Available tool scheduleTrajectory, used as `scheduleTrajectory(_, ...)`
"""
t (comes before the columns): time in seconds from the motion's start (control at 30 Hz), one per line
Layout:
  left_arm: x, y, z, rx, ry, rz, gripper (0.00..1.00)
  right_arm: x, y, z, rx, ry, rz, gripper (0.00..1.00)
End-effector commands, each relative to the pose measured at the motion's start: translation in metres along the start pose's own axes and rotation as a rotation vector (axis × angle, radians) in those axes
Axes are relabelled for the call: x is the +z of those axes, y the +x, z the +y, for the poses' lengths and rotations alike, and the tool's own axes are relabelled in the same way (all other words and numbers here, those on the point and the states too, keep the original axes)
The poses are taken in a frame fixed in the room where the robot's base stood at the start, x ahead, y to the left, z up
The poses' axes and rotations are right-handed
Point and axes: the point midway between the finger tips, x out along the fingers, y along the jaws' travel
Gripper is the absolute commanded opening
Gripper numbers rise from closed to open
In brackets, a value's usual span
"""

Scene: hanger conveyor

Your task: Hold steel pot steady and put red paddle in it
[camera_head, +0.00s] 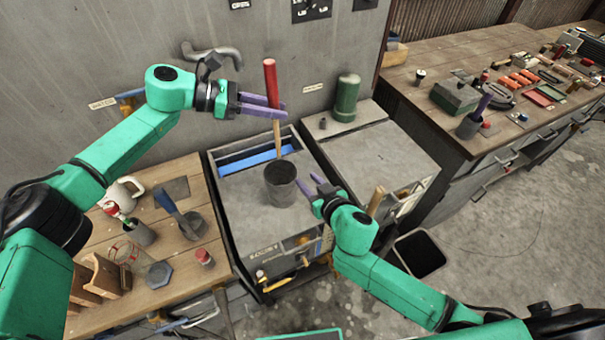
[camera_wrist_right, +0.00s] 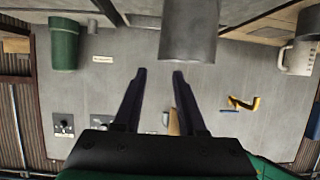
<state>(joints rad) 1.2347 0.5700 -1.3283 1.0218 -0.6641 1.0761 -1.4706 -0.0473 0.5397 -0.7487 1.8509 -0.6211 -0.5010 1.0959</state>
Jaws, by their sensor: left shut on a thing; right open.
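The steel pot (camera_head: 281,187) is a dark grey cylinder standing upright on the grey cabinet top; its side also shows close up in the right wrist view (camera_wrist_right: 188,32). My left gripper (camera_head: 277,107) is shut on the red paddle (camera_head: 270,78), which has a red upper part and a wooden lower part. It holds the paddle nearly upright, with the lower end above or just behind the pot's rim; the exact depth is unclear. My right gripper (camera_head: 314,188) is open and empty, just right of the pot; it also shows in the wrist view (camera_wrist_right: 158,72).
A green canister (camera_head: 346,98) stands on the cabinet to the right. A wooden bench (camera_head: 179,250) at left holds a mug (camera_head: 124,190), a glass jar and several tools. A dark bin (camera_head: 420,254) stands on the floor at right. The wall is close behind.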

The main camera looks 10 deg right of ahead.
Motion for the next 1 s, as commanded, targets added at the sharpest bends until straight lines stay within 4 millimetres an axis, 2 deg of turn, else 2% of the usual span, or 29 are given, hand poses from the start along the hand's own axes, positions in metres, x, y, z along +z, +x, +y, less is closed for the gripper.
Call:
scheduleTrajectory(0.1, 0.0, 0.0, 0.0, 0.0, 0.0, -0.001, 0.0, -0.001, 0.031, 0.0, 0.002, -0.001, 0.002, 0.4)
scheduleTrajectory(0.3, 0.0, 0.0, 0.0, 0.0, 0.0, -0.001, 0.0, -0.001, 0.069, 0.0, 0.001, 0.0, 0.001, 0.4)
scheduleTrajectory(0.43, 0.001, 0.0, 0.0, 0.0, 0.0, -0.001, 0.0, 0.0, 0.079, 0.0, 0.001, -0.002, 0.0, 0.4)
scheduleTrajectory(0.67, 0.0, 0.0, 0.0, 0.0, 0.0, -0.001, 0.0, 0.0, 0.079, 0.0, 0.0, -0.002, 0.0, 0.4)
scheduleTrajectory(0.7, 0.0, 0.0, 0.0, 0.0, 0.0, -0.001, 0.0, 0.0, 0.079, 0.0, 0.0, -0.002, 0.0, 0.25)
scheduleTrajectory(0.77, 0.0, 0.0, 0.0, 0.0, 0.0, -0.001, 0.0, 0.0, 0.079, 0.0, 0.0, -0.002, 0.0, 0.02)
scheduleTrajectory(1.0, 0.0, 0.0, 0.0, 0.0, 0.0, -0.001, 0.0, 0.001, 0.079, 0.001, 0.0, -0.002, -0.001, 0.0)
